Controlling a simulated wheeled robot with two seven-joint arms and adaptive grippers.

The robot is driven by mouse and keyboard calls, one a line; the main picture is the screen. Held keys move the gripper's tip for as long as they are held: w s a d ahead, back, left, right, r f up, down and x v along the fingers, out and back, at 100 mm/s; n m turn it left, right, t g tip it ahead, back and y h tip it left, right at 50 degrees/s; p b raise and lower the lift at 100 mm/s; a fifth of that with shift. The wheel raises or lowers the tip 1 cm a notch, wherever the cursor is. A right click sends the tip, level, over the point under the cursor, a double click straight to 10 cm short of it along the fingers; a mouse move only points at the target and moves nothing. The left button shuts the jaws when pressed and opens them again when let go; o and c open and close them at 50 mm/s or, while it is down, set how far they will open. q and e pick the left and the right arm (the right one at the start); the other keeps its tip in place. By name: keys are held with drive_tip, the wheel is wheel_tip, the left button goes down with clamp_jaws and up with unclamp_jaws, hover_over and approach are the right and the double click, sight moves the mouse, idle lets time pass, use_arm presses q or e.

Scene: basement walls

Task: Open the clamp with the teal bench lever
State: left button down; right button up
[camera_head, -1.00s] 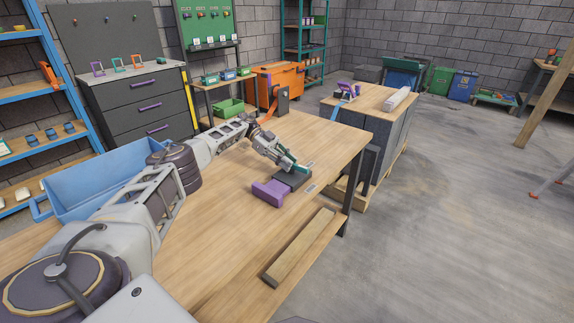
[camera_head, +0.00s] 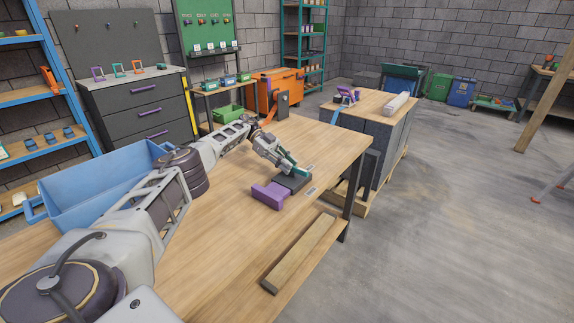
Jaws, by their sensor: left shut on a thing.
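The clamp, with a purple block (camera_head: 267,194) and a dark grey body (camera_head: 294,183), sits on the wooden workbench (camera_head: 235,240) near its right edge. The teal bench lever (camera_head: 293,168) lies over the dark body. My left gripper (camera_head: 287,164) reaches in from the left and is shut on the teal lever; its fingers partly hide the lever. Whether the clamp's jaws are apart cannot be told at this size. My right gripper is not in view.
A blue bin (camera_head: 95,190) stands on the bench at left, behind my left arm. An upright dark grey bracket (camera_head: 282,105) stands at the far end. Bare bench top lies left of the clamp.

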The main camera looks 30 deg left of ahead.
use_arm(q)
drive_tip(key=shift+d, duration=0.15)
drive_tip(key=c, duration=1.5)
unclamp_jaws()
drive_tip(key=shift+r, duration=5)
drive_tip(key=shift+f, duration=0.1)
